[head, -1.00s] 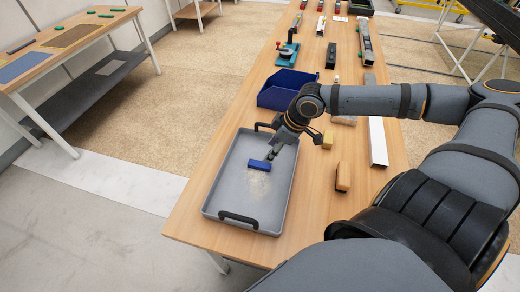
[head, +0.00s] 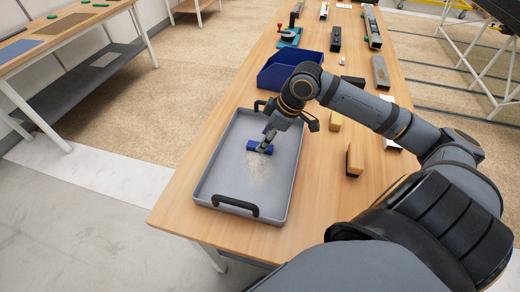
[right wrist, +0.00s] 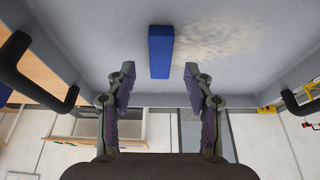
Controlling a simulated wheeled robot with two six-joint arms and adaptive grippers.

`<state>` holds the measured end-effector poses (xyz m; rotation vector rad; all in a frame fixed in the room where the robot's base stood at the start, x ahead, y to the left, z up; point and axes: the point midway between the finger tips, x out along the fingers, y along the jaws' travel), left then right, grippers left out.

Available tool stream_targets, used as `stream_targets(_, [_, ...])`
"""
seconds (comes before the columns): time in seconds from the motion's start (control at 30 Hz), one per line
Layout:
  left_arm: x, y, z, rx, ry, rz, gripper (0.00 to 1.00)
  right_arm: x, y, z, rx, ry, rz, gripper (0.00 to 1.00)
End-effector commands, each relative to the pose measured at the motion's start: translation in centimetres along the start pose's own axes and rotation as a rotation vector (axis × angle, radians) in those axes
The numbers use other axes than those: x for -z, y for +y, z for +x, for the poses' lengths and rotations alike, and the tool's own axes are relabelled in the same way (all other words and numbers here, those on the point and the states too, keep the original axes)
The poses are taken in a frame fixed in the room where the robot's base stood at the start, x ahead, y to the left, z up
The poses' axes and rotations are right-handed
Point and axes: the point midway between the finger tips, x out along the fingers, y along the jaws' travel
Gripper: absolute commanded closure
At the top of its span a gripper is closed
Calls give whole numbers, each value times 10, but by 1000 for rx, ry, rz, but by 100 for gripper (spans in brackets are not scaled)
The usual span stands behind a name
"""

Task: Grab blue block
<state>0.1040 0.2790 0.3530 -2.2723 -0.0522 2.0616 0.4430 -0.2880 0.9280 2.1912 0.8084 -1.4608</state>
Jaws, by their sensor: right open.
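The blue block (head: 259,147) lies in the grey tray (head: 216,178) on the wooden table, near the tray's far half. It also shows in the right wrist view (right wrist: 160,52), upright in the picture between the lines of the two fingers and beyond their tips. My right gripper (head: 267,138) is over the tray, right at the block in the head view. In the right wrist view the right gripper (right wrist: 160,75) is open, with a finger on either side of the block's near end and gaps at both sides. Whether the fingers reach down beside it I cannot tell. My left gripper is not in view.
A blue bin (head: 288,74) stands just behind the tray. The tray has black handles (head: 235,206). Several tools lie farther back.

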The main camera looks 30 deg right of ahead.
Motion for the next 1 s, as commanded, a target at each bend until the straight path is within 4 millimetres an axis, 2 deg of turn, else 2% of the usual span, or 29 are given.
stream_targets(0.23, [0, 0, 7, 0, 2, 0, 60, 0, -1, 27, 3, 3, 2, 47])
stream_targets(0.57, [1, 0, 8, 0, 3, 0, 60, -1, -1, 31, -1, -3, 0, 47])
stream_targets(0.93, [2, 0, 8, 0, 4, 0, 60, -1, -1, 31, 0, -2, 1, 96])
stream_targets(1.0, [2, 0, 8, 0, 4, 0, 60, -1, -1, 31, 0, -2, 1, 100])
